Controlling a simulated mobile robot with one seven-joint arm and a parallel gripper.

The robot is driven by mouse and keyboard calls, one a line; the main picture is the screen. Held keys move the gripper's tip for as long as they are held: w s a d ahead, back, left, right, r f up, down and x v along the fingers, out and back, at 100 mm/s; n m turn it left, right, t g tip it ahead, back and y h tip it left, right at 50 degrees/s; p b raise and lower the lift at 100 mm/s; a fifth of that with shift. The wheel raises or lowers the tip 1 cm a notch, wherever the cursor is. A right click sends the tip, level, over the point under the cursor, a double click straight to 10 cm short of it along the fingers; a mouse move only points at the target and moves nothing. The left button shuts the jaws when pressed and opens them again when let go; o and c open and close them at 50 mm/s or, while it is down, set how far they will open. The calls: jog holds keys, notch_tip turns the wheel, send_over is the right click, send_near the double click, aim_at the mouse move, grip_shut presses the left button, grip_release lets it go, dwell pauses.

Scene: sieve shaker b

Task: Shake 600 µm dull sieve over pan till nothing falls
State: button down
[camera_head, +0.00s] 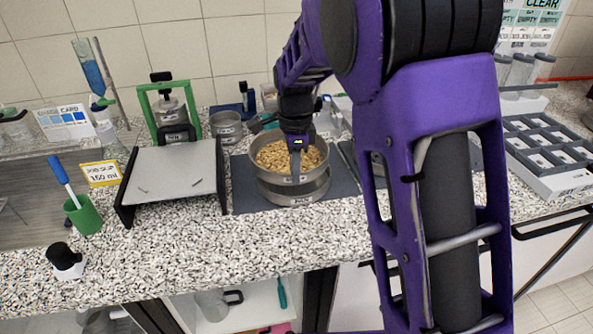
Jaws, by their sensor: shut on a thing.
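A round metal sieve (318,178) filled with tan, flaky pieces (272,156) is at the middle of the counter. A metal pan (305,198) shows directly below it; I cannot tell whether the two touch. My purple arm reaches in from the right, and my gripper (296,160) points down at the near side of the sieve, shut on the sieve. The fingertips are small and partly hidden. The sieve looks about level. Its mesh and any falling grains are hidden, and its label is too small to read.
A grey mat (246,200) lies under the pan. To the left stand a grey plate on a black stand (172,172) and a green cup (84,214). Another metal sieve (226,127) stands behind. A compartment tray (550,150) is at right.

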jog(key=shift+w+d, duration=0.15)
jog(key=shift+d, duration=0.45)
jog(key=shift+w+d, duration=0.15)
jog(key=shift+d, duration=0.4)
jog(key=shift+a, duration=0.15)
jog(key=shift+s+a, duration=0.15)
jog(key=shift+a, duration=0.45)
jog(key=shift+s+a, duration=0.15)
jog(key=shift+a, duration=0.4)
jog(key=shift+d, duration=0.1)
jog(key=shift+w+d, duration=0.15)
jog(key=shift+d, duration=0.45)
jog(key=shift+w+d, duration=0.15)
jog(key=shift+d, duration=0.45)
